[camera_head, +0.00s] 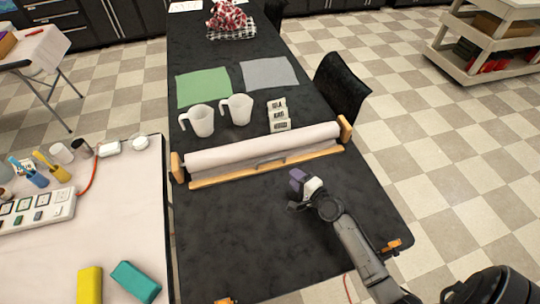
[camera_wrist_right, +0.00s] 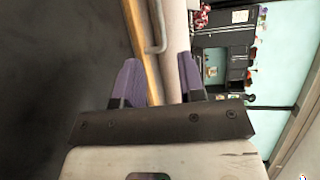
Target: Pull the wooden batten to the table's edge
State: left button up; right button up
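The wooden batten (camera_head: 230,178) is a long pale strip lying across the black table (camera_head: 240,230), along the near side of a white roll (camera_head: 260,148). A grey metal handle (camera_head: 270,162) sits at its middle. In the right wrist view the batten (camera_wrist_right: 142,45) and its handle (camera_wrist_right: 157,25) show ahead of the fingers. My right gripper (camera_head: 297,179) has purple fingertips and is a little on the near side of the batten, right of the handle, apart from it. In the wrist view my right gripper (camera_wrist_right: 160,72) is open and empty. My left gripper is not in view.
Wooden end blocks (camera_head: 177,167) hold the roll. Behind it stand two white jugs (camera_head: 202,121) and small labelled blocks (camera_head: 279,116). Wooden pieces sit at the table's near edge (camera_head: 391,247). The black tabletop before the batten is clear. A pale side table (camera_head: 120,225) adjoins on the left.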

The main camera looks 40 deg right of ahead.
aim_at(272, 160)
jog(key=shift+w+f, duration=0.2)
jog(key=shift+w, duration=0.2)
jog(key=w+b, duration=0.1)
jog(key=w, duration=0.3)
jog(key=w+f+b, duration=0.1)
jog(key=w, duration=0.3)
jog(key=w+f+b, duration=0.1)
jog(key=w, duration=0.3)
jog(key=shift+a, duration=0.1)
jog(key=c, duration=0.5)
grip_shut()
